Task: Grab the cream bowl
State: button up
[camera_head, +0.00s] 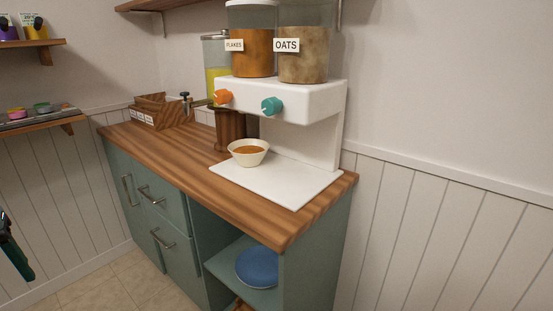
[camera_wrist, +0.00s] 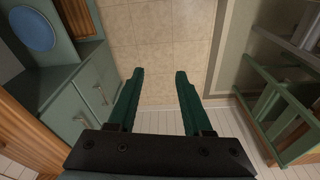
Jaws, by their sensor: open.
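The cream bowl (camera_head: 248,153) stands upright on the white base of the cereal dispenser, under the orange knob side. It holds something orange-brown. My gripper (camera_wrist: 160,75) shows in the wrist view with its two green fingers apart and nothing between them, over the tiled floor. Part of it also shows at the left edge of the head view (camera_head: 14,250), well left of the counter and lower than its top. The bowl is not visible in the wrist view.
The dispenser (camera_head: 300,100) rises behind the bowl and overhangs near it. A wooden box (camera_head: 160,110) sits at the counter's far left. A blue plate (camera_head: 257,267) lies on the open shelf below. The wooden counter (camera_head: 165,150) is clear left of the bowl.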

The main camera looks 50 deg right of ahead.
aim_at(248, 152)
jog(key=z, duration=1.3)
